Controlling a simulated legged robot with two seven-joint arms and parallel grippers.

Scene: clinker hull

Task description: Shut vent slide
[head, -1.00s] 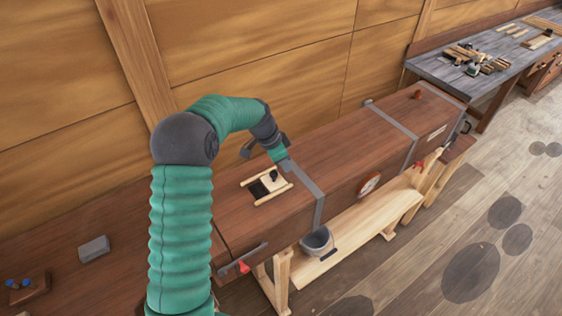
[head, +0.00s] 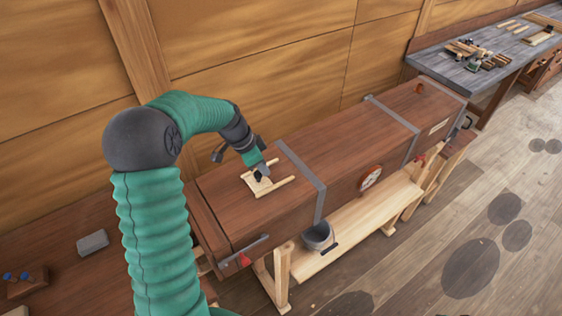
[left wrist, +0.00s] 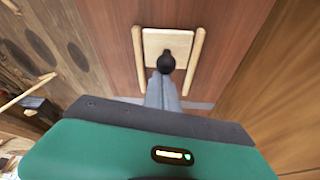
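The vent slide is a pale wooden plate (head: 254,183) with a black knob (head: 259,176), lying between two pale rails on top of the long brown wooden box (head: 345,150). In the left wrist view the plate (left wrist: 168,42) sits at the far end of the rails, and no dark opening shows. My left gripper (head: 260,171) is at the knob, on its right side. In the left wrist view its fingers (left wrist: 163,88) are together, their tips against or just behind the knob (left wrist: 166,63). My right gripper is not in view.
Grey straps (head: 302,168) cross the box. A grey bucket (head: 318,236) stands below, on a pale plank. A grey block (head: 92,242) lies at left. A workbench (head: 480,65) with tools stands at back right.

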